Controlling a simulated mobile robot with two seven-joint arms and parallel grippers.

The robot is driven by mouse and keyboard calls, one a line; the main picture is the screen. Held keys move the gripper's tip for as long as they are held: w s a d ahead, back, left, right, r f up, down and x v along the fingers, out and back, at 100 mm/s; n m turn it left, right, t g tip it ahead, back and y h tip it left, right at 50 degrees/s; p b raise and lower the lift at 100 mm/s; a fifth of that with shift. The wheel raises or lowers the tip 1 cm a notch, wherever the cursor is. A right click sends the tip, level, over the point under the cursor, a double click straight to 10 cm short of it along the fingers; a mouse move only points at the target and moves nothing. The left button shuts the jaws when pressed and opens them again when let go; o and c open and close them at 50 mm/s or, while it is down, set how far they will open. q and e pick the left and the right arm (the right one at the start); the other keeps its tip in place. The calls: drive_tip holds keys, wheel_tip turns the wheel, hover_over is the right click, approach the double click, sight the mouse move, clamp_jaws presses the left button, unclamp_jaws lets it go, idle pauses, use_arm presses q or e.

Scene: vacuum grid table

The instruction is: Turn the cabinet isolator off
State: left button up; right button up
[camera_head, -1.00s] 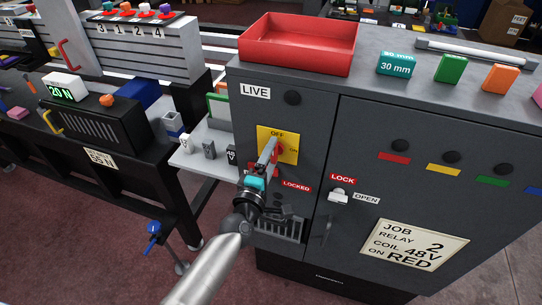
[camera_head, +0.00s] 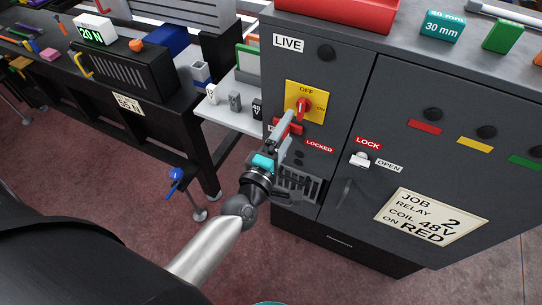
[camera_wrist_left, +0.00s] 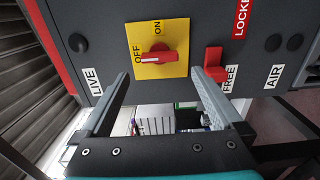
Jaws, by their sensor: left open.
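The isolator is a red knob (camera_head: 303,106) on a yellow plate (camera_head: 293,91) on the grey cabinet front. OFF is at the plate's top and ON at its right. The knob also shows in the left wrist view (camera_wrist_left: 158,58); its handle and white mark point toward OFF. My left gripper (camera_head: 287,124) is open just below the knob; in the left wrist view its fingers (camera_wrist_left: 160,75) are spread, with nothing between them and apart from the knob. A red catch (camera_wrist_left: 214,63) beside the plate sits by the FREE label (camera_wrist_left: 230,79), away from LOCKED.
The round LIVE lamp (camera_head: 326,52) looks dark. A LOCK/OPEN latch (camera_head: 359,160) and a job card (camera_head: 431,217) are on the cabinet door. A side shelf (camera_head: 232,118) with small blocks stands left of the cabinet. A red tray (camera_head: 340,14) is on top.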

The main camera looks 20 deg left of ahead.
use_arm(q)
drive_tip(key=s, duration=0.8)
drive_tip(key=shift+a+b, duration=0.15)
drive_tip(key=shift+b, duration=0.25)
drive_tip(key=s+f+m+g+b, duration=0.2)
drive_tip(key=s+f+m, duration=0.1)
drive_tip(key=f, duration=0.7)
drive_tip(key=s+d+f+m+g+h+b, duration=0.1)
drive_tip(key=s+f+m+g+b, duration=0.2)
drive_tip(key=f, duration=0.8)
drive_tip(key=s+f+m+g+b, duration=0.15)
drive_tip(key=f+m, duration=0.25)
drive_tip(key=f, duration=0.6)
drive_tip(key=s+a+f+m+g+b, duration=0.1)
drive_tip(key=s+f+m+g, duration=0.2)
drive_tip(key=s+f, duration=0.4)
drive_tip(key=s+a+f+m+g+y+b, duration=0.1)
drive_tip(key=s+a+f+m+g+b, duration=0.1)
drive_tip(key=s+f+m+g, duration=0.2)
drive_tip(key=s+a+f+m+g+b, duration=0.1)
drive_tip(key=s+f+m+g, duration=0.2)
drive_tip(key=s+f, duration=0.8)
drive_tip(key=s, duration=0.2)
drive_tip(key=shift+s+a+y+b, duration=0.3)
drive_tip(key=shift+b, duration=0.05)
